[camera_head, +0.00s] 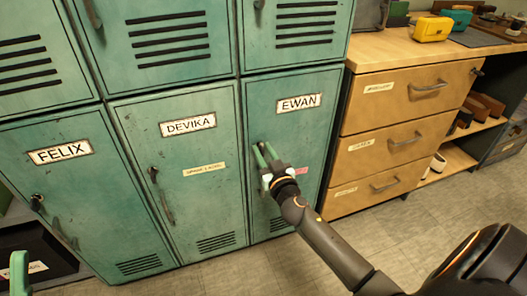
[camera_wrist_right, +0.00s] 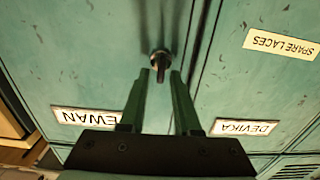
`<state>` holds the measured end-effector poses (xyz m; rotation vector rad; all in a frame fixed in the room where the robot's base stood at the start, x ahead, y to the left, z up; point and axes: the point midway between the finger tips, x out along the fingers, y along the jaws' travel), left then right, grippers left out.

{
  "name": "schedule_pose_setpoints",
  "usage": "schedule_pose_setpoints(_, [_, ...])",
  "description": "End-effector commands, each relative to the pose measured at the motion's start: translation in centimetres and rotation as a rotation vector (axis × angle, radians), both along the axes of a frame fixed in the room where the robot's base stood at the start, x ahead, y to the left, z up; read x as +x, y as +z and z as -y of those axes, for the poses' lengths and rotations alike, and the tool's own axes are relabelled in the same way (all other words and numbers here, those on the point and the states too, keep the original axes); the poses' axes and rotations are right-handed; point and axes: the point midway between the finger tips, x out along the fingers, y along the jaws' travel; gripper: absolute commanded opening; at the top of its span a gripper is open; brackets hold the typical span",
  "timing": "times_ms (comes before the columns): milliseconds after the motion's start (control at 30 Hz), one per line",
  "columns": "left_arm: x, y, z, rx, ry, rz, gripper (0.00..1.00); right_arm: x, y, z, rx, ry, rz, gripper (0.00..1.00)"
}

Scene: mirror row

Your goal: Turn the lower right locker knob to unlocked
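The lower right locker is the teal door labelled EWAN (camera_head: 298,135). In the right wrist view its small dark metal knob (camera_wrist_right: 160,62) shows near the door's edge, its bar upright in the picture. My right gripper (camera_head: 263,148) is in front of this door, below and left of the label. In the right wrist view the fingers of my right gripper (camera_wrist_right: 158,76) are apart, one on each side of the knob's near end, with a gap visible. In the head view the gripper hides the knob. Only a green finger of my left gripper (camera_head: 19,270) shows at the lower left.
The DEVIKA locker (camera_head: 185,180) adjoins on the left, with its own handle, and the FELIX locker (camera_head: 60,185) is beyond. A wooden drawer cabinet (camera_head: 380,140) stands close on the right. A dark box (camera_head: 35,255) is at the left. The floor in front is clear.

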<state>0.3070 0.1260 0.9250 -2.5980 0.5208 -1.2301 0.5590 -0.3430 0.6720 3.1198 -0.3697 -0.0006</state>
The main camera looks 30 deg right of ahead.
Motion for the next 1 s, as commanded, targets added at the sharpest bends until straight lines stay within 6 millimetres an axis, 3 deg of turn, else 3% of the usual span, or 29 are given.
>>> schedule_pose_setpoints(33, [0.0,0.0,0.01,0.0,0.0,0.0,0.5,-0.02,0.0,0.0,0.0,0.0,0.0,0.24])
schedule_pose_setpoints(267, [0.0,-0.01,0.02,0.001,-0.001,0.0,0.5,-0.03,-0.01,-0.01,0.0,0.0,0.0,0.0])
schedule_pose_setpoints(1000, [-0.01,-0.06,0.03,0.001,-0.001,0.0,0.5,-0.01,-0.02,-0.06,-0.055,-0.001,-0.013,0.0])
